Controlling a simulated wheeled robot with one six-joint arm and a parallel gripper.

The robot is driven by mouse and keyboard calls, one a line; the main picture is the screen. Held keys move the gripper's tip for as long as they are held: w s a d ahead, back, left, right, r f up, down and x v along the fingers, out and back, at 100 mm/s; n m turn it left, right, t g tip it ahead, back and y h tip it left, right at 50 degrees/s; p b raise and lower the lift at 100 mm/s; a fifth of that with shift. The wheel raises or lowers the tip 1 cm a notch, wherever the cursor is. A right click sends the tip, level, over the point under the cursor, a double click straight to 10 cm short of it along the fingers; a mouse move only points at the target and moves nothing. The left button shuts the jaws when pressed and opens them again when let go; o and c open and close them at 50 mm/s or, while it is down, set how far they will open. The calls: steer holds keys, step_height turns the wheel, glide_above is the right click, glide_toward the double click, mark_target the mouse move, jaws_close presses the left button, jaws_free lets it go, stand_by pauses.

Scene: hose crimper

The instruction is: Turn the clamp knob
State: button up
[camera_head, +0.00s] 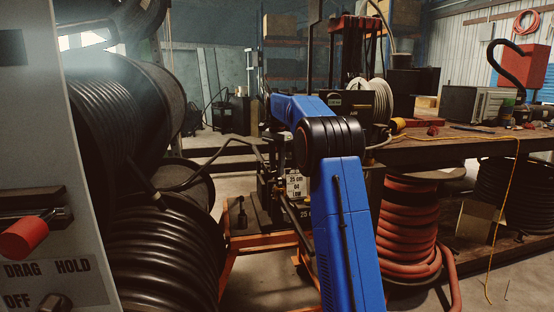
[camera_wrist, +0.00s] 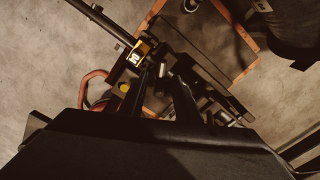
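A dark hose crimper (camera_head: 270,190) stands on an orange frame in the middle of the head view, partly hidden behind my blue arm. A small dark knob on a stem (camera_head: 241,214) stands at its left. I cannot tell for sure whether this is the clamp knob. In the wrist view, the crimper's dark metal parts (camera_wrist: 215,90) lie below my gripper (camera_wrist: 164,76). Its two dark fingers look apart, with a gap between them. A small pale metal part shows by the fingertips; contact is unclear. My gripper is mostly hidden in the head view.
A dark bar (camera_wrist: 98,15) with a yellow label crosses the upper left of the wrist view. Black hose reels (camera_head: 165,235) crowd the left of the head view, beside a grey control panel (camera_head: 60,130). A workbench (camera_head: 455,150) and red hose coil (camera_head: 407,225) stand at right.

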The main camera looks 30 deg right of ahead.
mark_target(277, 171)
step_height(277, 171, up, 12)
steer(key=shift+f, duration=0.15)
stand_by(0.3)
stand_by(0.4)
steer(key=s+a+n+t, duration=0.1)
steer(key=s+a+n, duration=0.3)
steer(key=s, duration=0.5)
steer(key=s+a+f+n+t, duration=0.1)
steer(key=s+a, duration=0.5)
steer(key=s, duration=0.2)
steer(key=s+a+n, duration=0.3)
steer(key=s+a, duration=0.3)
steer(key=s, duration=0.3)
steer(key=s+a+f+n+t, duration=0.1)
steer(key=s+a+f+n, duration=0.2)
steer(key=s+f, duration=0.8)
steer(key=s+a+f+n+t, duration=0.1)
steer(key=s+a+f+n, duration=0.2)
steer(key=s+f, duration=0.9)
steer(key=s+n, duration=0.1)
steer(key=s, duration=0.2)
steer(key=shift+s+a+t, duration=0.25)
steer(key=shift+t, duration=0.15)
